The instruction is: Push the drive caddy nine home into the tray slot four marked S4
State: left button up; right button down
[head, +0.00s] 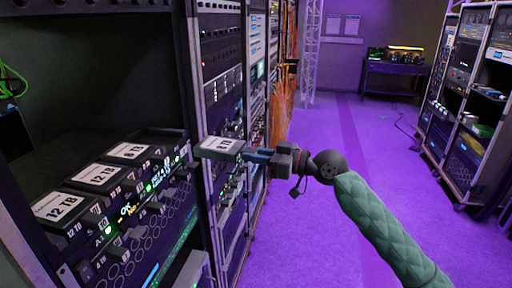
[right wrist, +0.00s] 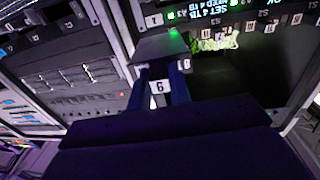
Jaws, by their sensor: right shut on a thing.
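My right gripper (head: 262,156) is shut on a drive caddy (head: 220,146), a flat dark block with a pale label on top. It holds the caddy in the air in front of the rack post, right of the tray. In the right wrist view the fingers (right wrist: 163,88) grip its front tab, and a 9 shows upside down there. The caddy's body (right wrist: 160,48) points at the rack. The tray (head: 150,212) has a lit front strip and holds several caddies, two marked 12 TB (head: 62,206) and one 8 TB (head: 132,150). The S4 mark is not readable. My left gripper is out of view.
A dark rack post (head: 198,130) stands close beside the held caddy. More equipment racks (head: 222,85) run back behind it. The purple aisle floor (head: 335,150) is clear. A bench (head: 392,72) and another rack (head: 468,100) stand farther off.

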aim_at(234, 149)
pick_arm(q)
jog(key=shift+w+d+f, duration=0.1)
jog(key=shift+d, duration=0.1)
pick_arm(e)
jog(key=r+g, duration=0.1)
jog(key=s+r+n, duration=0.1)
jog(key=shift+r+g+y, duration=0.4)
jog(key=shift+w+a+p, duration=0.25)
jog(key=shift+a+p, duration=0.45)
jog(key=shift+w+a, duration=0.15)
jog(key=shift+a, duration=0.2)
jog(key=shift+a+p, duration=0.4)
jog(key=shift+p, duration=0.15)
jog(key=shift+w+a, duration=0.3)
jog(key=shift+a, duration=0.15)
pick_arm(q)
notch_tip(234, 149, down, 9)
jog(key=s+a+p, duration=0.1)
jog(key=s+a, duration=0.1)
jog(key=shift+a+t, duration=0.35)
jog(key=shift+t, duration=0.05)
pick_arm(e)
jog(key=shift+x, duration=0.8)
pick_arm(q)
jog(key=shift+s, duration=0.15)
